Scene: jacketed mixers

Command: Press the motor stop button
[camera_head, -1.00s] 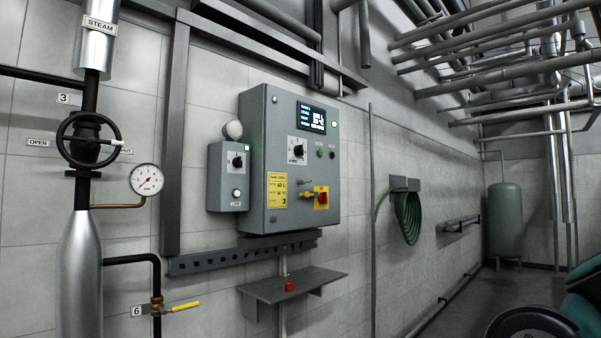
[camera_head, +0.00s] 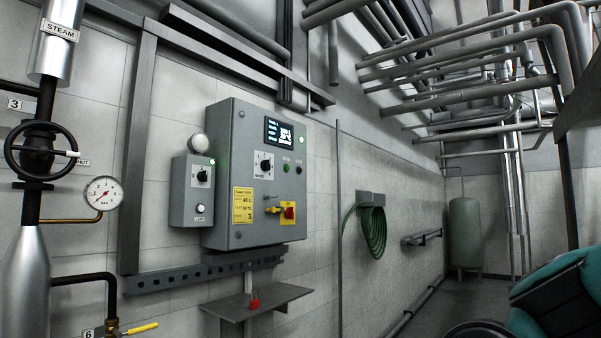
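A grey control box (camera_head: 225,215) hangs on the tiled wall, left of centre. Its front has a lit display (camera_head: 286,133), a rotary knob (camera_head: 265,163), a small green button (camera_head: 286,168) and a small dark button (camera_head: 298,170) to the right of the green one. The labels above these two buttons are too small to read, so I cannot tell for sure which is the motor stop. A red and yellow rotary switch (camera_head: 288,211) sits below them. Nothing touches the box. My gripper is not in view.
A smaller grey box (camera_head: 188,215) with a knob hangs left of the control box. A grey shelf (camera_head: 285,294) with a red object (camera_head: 254,303) juts out below. A handwheel valve (camera_head: 38,150) and gauge (camera_head: 103,194) stand left. A green hose (camera_head: 374,229) hangs right.

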